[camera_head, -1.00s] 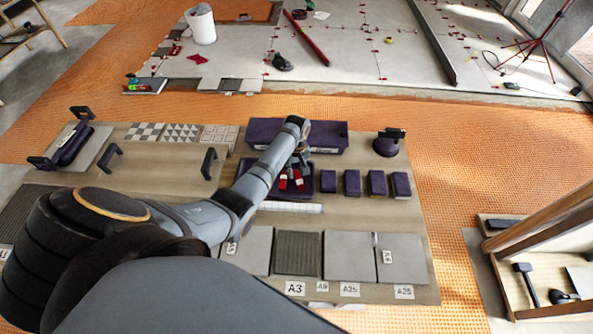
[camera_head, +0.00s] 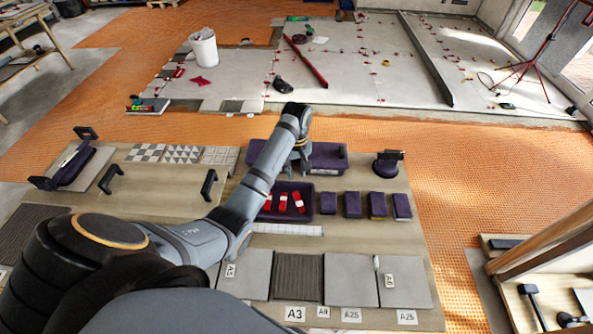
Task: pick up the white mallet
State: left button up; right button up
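I cannot pick out a white mallet in the head view. A dark mallet-shaped tool (camera_head: 531,297) with a black head lies in the wooden tray at the lower right. My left gripper (camera_head: 298,163) is over the middle of the work board, by the left part of the rear purple bin (camera_head: 329,159). Its fingers point down and are small and partly hidden by my wrist, so I cannot tell whether they are open or hold anything. My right gripper is not in view.
A purple bin (camera_head: 310,213) with red wedges stands in front of my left gripper. Several dark purple blocks (camera_head: 352,205) sit to its right. Grey tiles (camera_head: 350,279) line the front edge of the board (camera_head: 405,235). A purple suction cup (camera_head: 386,168) stands at the right.

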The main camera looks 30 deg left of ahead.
aim_at(306, 230)
jog(key=k+l, duration=0.5)
jog(key=k, duration=0.15)
jog(key=k+l, duration=0.55)
jog(key=k, duration=0.15)
